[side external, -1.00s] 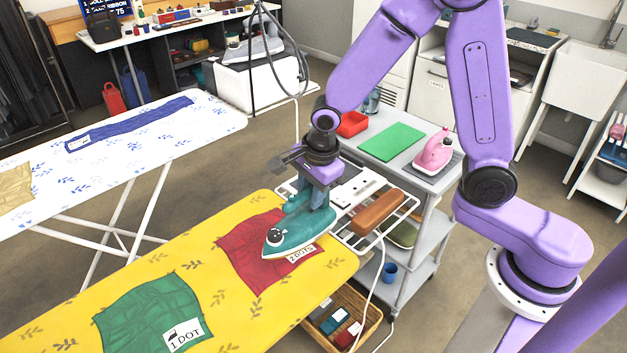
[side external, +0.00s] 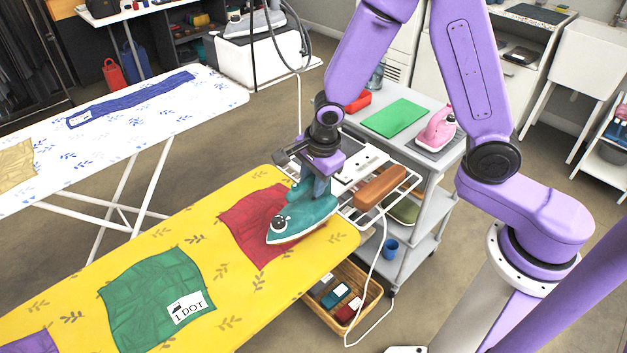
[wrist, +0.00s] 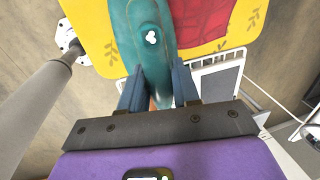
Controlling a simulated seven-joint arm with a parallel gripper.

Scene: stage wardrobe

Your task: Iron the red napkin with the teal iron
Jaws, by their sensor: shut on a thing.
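The teal iron (side external: 306,222) is over the near right part of the red napkin (side external: 250,218), its nose pointing left. It appears to be flat on or just above the cloth; I cannot tell if it touches. My gripper (side external: 316,184) is shut on the iron's handle from above. In the wrist view, the gripper's fingers (wrist: 158,92) flank the teal iron (wrist: 148,35), and the red napkin (wrist: 200,18) shows beside it with dark crease lines. The napkin lies on the yellow ironing board (side external: 110,255); its near right part is hidden by the iron.
A wrinkled green napkin (side external: 150,290) labelled "1 DOT" lies left on the board. A wire rack (side external: 400,190) adjoins the board's right end, holding a brown block (side external: 380,187). A grey cart (side external: 440,165) carries a pink iron (side external: 437,132). A basket (side external: 365,310) stands below.

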